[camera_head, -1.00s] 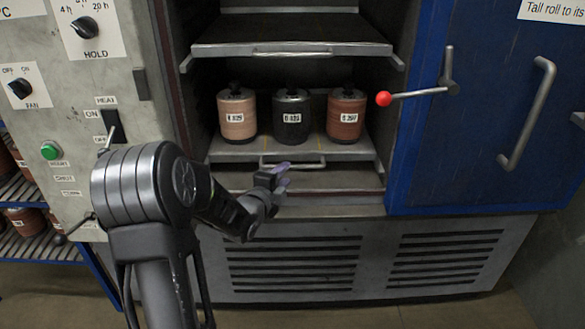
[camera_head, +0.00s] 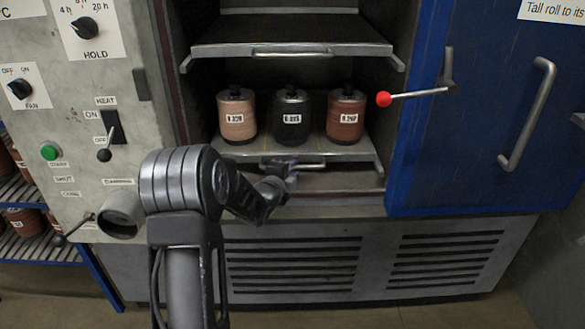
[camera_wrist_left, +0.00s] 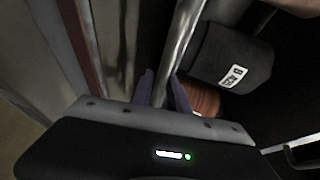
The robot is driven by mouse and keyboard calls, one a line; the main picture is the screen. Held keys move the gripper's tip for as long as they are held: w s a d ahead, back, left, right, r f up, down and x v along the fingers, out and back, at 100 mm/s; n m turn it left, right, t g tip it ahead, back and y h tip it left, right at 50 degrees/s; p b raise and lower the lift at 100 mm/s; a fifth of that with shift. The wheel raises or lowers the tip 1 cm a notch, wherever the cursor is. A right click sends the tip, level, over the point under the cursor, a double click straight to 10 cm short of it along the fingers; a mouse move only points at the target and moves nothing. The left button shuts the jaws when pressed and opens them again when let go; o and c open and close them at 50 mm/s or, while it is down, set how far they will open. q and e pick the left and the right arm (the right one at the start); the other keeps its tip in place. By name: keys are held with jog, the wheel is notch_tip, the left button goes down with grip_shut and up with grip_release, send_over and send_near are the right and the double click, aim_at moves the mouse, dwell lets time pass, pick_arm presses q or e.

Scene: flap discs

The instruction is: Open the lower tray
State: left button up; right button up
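The lower tray (camera_head: 345,153) sits inside the open oven, with a thin bar handle (camera_head: 312,166) along its front. My left gripper (camera_head: 291,170) is at this handle, near its middle. In the left wrist view, my left gripper's purple fingers (camera_wrist_left: 165,92) stand apart, with a metal bar or tray edge (camera_wrist_left: 183,38) running between them. I cannot tell whether they touch it. Three labelled rolls stand on the tray: a light brown one (camera_head: 237,118), a black one (camera_head: 291,127) and a red-brown one (camera_head: 345,122). My right gripper is not in view.
An upper tray (camera_head: 350,47) with its own handle is above the rolls. The blue door (camera_head: 480,150) stands open at the right, with a red-tipped lever (camera_head: 385,99). A control panel (camera_head: 60,130) is on the left. A vented panel (camera_head: 350,265) lies below the opening.

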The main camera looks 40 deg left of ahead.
pick_arm(q)
grip_shut()
dwell(1.0)
